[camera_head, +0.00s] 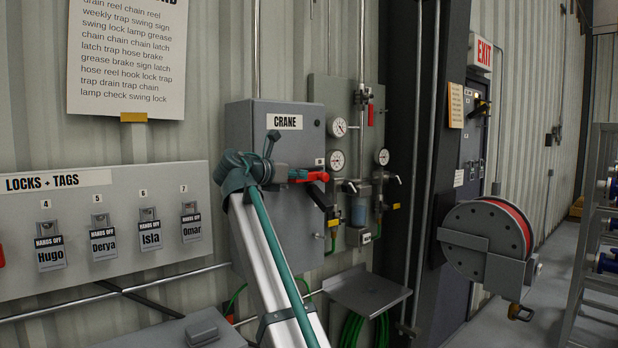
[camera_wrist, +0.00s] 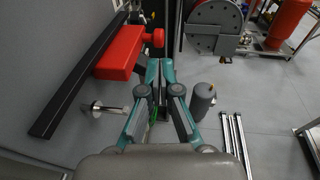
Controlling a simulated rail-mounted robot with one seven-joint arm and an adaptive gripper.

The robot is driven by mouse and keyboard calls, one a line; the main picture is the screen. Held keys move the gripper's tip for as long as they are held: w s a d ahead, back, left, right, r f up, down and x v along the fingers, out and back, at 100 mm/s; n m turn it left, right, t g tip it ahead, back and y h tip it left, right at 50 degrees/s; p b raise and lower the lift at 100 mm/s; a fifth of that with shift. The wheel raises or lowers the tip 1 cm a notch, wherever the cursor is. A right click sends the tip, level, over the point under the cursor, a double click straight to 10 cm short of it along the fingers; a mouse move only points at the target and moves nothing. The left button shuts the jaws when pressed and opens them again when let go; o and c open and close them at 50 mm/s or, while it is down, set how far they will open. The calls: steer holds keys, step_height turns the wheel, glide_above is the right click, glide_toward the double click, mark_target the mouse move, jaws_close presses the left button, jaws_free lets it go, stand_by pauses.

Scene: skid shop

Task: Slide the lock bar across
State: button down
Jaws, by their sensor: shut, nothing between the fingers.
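The grey CRANE box (camera_head: 300,225) hangs on the wall in the head view, its front partly hidden by my arm. A red bar (camera_head: 314,176) sticks out from its front, and my gripper (camera_head: 290,173) is beside it. In the wrist view the red bar (camera_wrist: 119,61) looks like a block with a round red knob (camera_wrist: 153,38) at its right end. My gripper (camera_wrist: 160,68) is shut and empty, its teal fingertips just below and right of the knob. I cannot tell whether they touch it. A dark strip (camera_wrist: 78,80) lies left of the bar.
A metal peg (camera_wrist: 104,108) sticks out below the bar. A panel with gauges (camera_head: 338,127) is right of the box, with a small shelf (camera_head: 367,291) below. The locks and tags board (camera_head: 120,215) is at left, a hose reel (camera_head: 487,243) at right.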

steer(key=f+b+v, duration=0.1)
steer(key=b+v, duration=0.1)
steer(key=v, duration=0.4)
steer(key=shift+r, duration=0.45)
steer(key=shift+s+a, duration=0.15)
